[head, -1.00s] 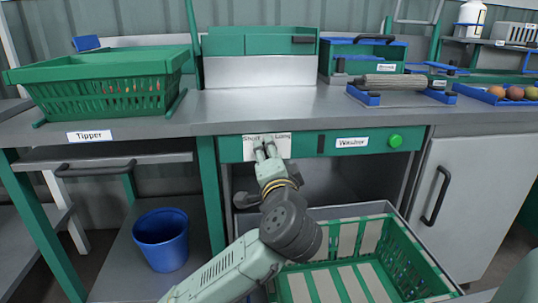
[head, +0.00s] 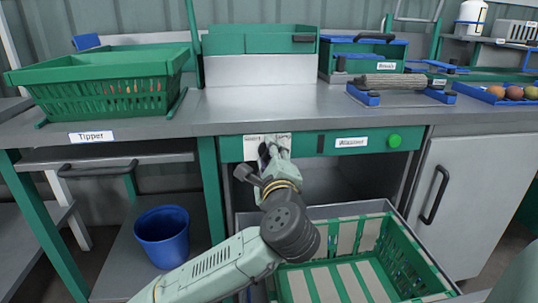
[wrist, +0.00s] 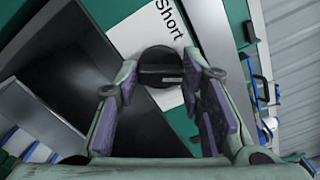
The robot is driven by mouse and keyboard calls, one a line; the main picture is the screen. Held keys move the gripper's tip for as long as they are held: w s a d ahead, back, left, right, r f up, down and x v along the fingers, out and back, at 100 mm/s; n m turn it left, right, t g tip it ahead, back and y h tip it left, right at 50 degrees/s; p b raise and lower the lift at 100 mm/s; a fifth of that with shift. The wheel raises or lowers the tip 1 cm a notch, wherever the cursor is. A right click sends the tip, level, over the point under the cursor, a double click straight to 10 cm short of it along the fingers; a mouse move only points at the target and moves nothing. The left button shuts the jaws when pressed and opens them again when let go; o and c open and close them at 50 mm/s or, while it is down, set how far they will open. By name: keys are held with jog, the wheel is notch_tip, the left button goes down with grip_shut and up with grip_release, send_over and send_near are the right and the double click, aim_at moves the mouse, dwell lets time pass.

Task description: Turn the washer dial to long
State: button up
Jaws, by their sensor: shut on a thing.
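The washer's green front panel (head: 315,145) runs below the bench top, with a Washer label (head: 351,142) and a white dial plate (head: 283,139). The plate's word Short shows in the wrist view; the Long end is out of that view. The dark round dial (wrist: 161,67) sits between my fingertips, with its dark bar across it. My gripper (head: 269,149) is at the plate, shut on the dial, one finger on each side, also seen in the wrist view (wrist: 165,85). In the head view my gripper hides the dial.
A green button (head: 394,141) is at the panel's right end. Below is an open bay with a green slatted crate (head: 425,262). A blue bucket (head: 162,237) stands at lower left. A green tipper crate (head: 100,90) sits on the bench above.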

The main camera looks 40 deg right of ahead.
jog(key=shift+m, duration=1.1)
jog(key=o, duration=1.1)
notch_tip(320, 180, up, 9)
jog(key=shift+r, duration=0.55)
